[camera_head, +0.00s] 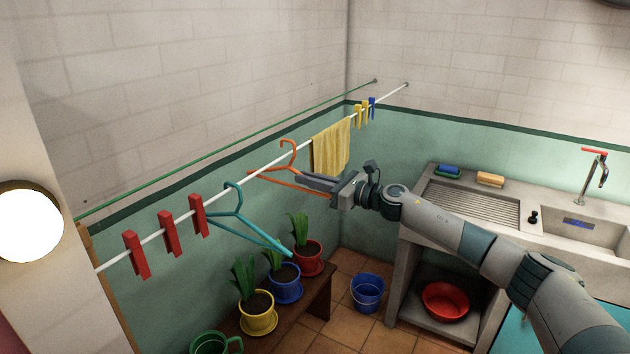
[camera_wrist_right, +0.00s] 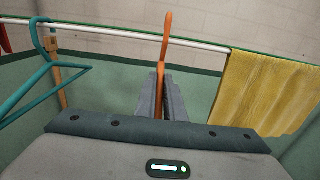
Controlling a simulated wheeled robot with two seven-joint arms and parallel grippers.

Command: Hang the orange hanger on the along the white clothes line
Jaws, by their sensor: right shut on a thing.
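The orange hanger (camera_head: 285,182) is in my right gripper (camera_head: 312,181), which is shut on it. Its hook (camera_head: 289,150) points up at the white clothes line (camera_head: 263,169), between the teal hanger and the yellow cloth. In the right wrist view the orange hanger (camera_wrist_right: 163,50) stands edge-on between the fingers (camera_wrist_right: 162,97), its upper part crossing in front of the white line (camera_wrist_right: 120,35). I cannot tell whether the hook rests on the line or is just beside it. My left gripper is not in view.
A teal hanger (camera_head: 240,222) hangs left of the orange one, beside red clothespins (camera_head: 168,234). A yellow cloth (camera_head: 331,147) hangs to the right, then yellow and blue pins. A green line (camera_head: 230,145) runs behind. Potted plants (camera_head: 284,282) stand on a bench below.

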